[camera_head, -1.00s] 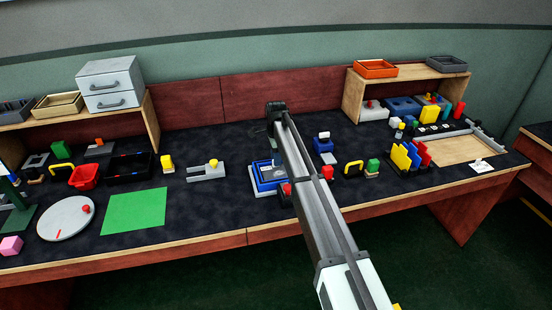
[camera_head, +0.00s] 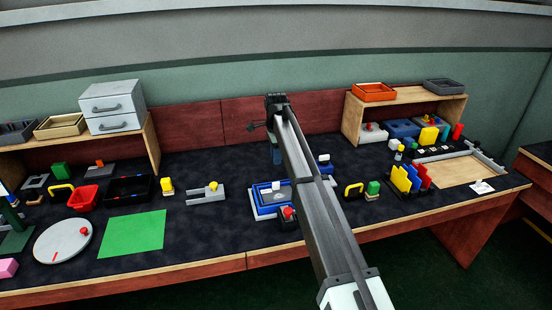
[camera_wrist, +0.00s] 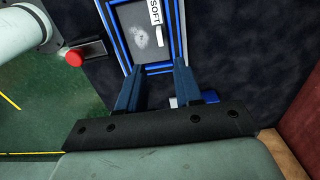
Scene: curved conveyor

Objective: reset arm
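My gripper (camera_wrist: 158,85) shows two blue fingers standing apart in the wrist view, with nothing held between them. In the head view my gripper (camera_head: 276,155) hangs from the arm's far end above the back of the workbench, partly hidden by the arm. A blue-framed tray (camera_head: 254,203) lies on the bench below and nearer than my gripper. In the wrist view the blue-framed tray (camera_wrist: 122,50) is beyond the fingertips, with a grey panel, a white smudge and a label inside.
A red button on a dark base (camera_head: 288,213) is just in front of the tray. A white drawer unit (camera_head: 112,105) stands on the left shelf. An orange tray (camera_head: 374,92) is on the right shelf. A green mat (camera_head: 133,233) lies front left.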

